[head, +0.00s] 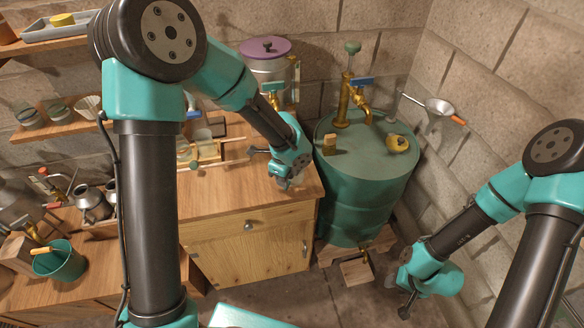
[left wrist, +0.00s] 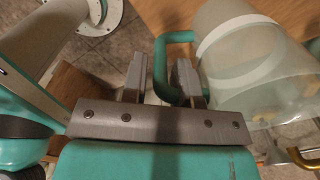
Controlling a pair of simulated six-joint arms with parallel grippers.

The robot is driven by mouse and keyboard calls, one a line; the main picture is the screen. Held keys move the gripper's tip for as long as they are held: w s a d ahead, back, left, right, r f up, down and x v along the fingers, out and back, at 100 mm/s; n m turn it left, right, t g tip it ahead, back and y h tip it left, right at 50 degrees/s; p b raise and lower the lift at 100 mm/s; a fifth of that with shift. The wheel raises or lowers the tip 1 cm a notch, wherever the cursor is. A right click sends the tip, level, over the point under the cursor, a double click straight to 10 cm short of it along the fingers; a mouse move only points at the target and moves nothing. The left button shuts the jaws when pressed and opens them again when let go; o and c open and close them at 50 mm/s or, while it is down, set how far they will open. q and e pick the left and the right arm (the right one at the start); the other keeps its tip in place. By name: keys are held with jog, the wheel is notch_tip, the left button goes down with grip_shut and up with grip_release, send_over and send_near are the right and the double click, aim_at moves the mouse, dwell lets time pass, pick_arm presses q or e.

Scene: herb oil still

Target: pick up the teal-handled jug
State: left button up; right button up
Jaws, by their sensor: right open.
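In the left wrist view, a pale translucent jug (left wrist: 232,45) with a white band lies at the right of the picture. Its teal handle (left wrist: 160,68) runs between the two fingers of my left gripper (left wrist: 162,85). The fingers stand apart, with small gaps beside the handle. In the head view, my left gripper (head: 284,181) is over the right front part of the wooden bench; I cannot make out the jug there. My right gripper (head: 400,295) is open and empty, low at the right, in front of the green drum.
A green drum (head: 350,205) stands right of the wooden bench (head: 230,202), with a brass tap (head: 362,103) on top. A purple-lidded pot (head: 264,48) stands behind; a teal bucket (head: 60,265) is at left.

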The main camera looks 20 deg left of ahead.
pick_arm(q)
jog(key=shift+c, duration=0.2)
grip_shut()
jog(key=shift+r, duration=0.15)
dwell(0.3)
